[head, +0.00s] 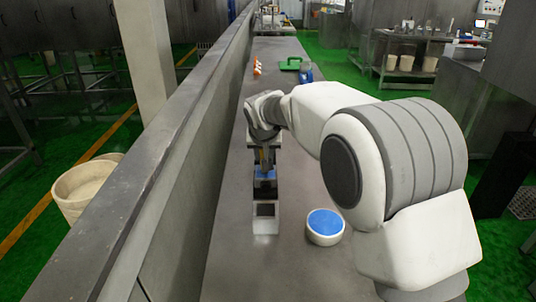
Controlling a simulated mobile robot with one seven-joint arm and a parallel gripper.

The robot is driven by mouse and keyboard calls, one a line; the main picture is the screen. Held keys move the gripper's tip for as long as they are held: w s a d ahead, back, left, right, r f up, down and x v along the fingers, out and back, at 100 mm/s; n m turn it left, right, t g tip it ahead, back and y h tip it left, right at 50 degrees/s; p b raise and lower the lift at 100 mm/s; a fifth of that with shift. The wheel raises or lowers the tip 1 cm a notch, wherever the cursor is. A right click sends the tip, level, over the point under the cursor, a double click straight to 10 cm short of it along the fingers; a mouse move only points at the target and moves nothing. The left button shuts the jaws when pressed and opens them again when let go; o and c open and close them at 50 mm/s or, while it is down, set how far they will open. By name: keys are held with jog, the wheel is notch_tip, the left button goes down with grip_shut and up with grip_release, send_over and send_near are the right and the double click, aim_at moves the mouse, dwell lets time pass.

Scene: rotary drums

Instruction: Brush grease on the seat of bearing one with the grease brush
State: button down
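My gripper (265,163) points down over a grey metal block (266,226) on the long counter. A small blue piece shows just under the gripper, against the block. I cannot tell if it belongs to a brush. The fingers are too small and dark to tell if they are open or shut on something. A round white tub with a blue top (325,224) stands to the right of the block.
The grey counter (230,285) runs away from me, with a raised metal wall (150,190) along its left. An orange item (257,67), a green item (291,64) and a blue item (306,74) lie at the far end. The near counter is clear.

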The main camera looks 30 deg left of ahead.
jog(key=shift+s+a, duration=0.15)
jog(key=shift+a, duration=0.1)
jog(key=shift+w+a+r+p, duration=0.2)
jog(key=shift+w+p, duration=0.25)
jog(key=shift+p, duration=0.25)
jog(key=shift+w+a+p, duration=0.35)
jog(key=shift+w+p, duration=0.15)
jog(key=shift+w, duration=0.1)
jog(key=shift+w+a+f, duration=0.1)
jog(key=shift+w+f, duration=0.1)
jog(key=shift+s+d+f+b, duration=0.25)
jog(key=shift+s+b, duration=0.2)
jog(key=shift+b, duration=0.3)
jog(key=shift+s+d+b, duration=0.5)
jog(key=shift+s+b, duration=0.15)
jog(key=shift+s, duration=0.2)
jog(key=shift+r+p, duration=2.05)
jog(key=shift+r, duration=1.1)
